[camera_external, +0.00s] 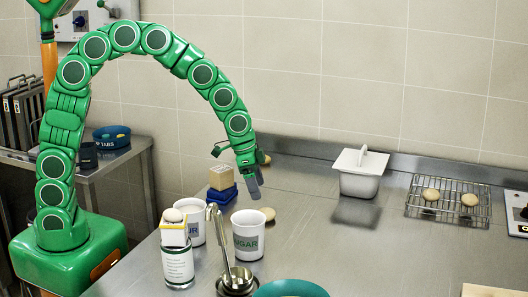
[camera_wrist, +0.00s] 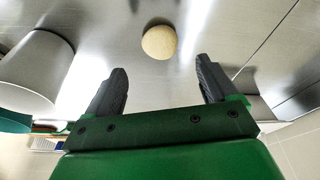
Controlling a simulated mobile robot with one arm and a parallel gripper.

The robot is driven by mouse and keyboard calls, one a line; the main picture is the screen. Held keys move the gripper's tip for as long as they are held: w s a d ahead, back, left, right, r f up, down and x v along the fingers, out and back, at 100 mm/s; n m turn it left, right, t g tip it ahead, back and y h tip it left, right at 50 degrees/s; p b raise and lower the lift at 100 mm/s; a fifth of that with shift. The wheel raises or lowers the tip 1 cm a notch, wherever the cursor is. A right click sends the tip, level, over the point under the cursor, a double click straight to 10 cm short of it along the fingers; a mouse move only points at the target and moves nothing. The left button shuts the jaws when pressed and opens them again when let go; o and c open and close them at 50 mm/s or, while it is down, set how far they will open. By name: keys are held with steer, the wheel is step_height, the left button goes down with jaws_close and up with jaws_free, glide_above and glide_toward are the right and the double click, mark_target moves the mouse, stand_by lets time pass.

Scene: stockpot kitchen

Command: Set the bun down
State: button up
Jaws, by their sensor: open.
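My gripper (camera_external: 254,190) points down over the steel counter, beside the blue block. In the wrist view its two fingers (camera_wrist: 160,82) are apart, with nothing between them. A round tan bun (camera_wrist: 159,42) lies on the bare counter past the fingertips, apart from both. In the external view one bun (camera_external: 268,214) shows just behind the SUGAR cup, partly hidden by it. Another bun (camera_external: 264,158) shows partly behind my gripper. I cannot tell for sure which of these is the bun in the wrist view.
The SUGAR cup (camera_external: 248,236), another white cup (camera_external: 194,228) and ladles (camera_external: 228,262) stand in front. A tan block sits on a blue one (camera_external: 222,196). A white lidded tub (camera_external: 360,178) and wire rack (camera_external: 455,212) with buns are right.

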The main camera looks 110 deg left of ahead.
steer(key=shift+v, duration=1.85)
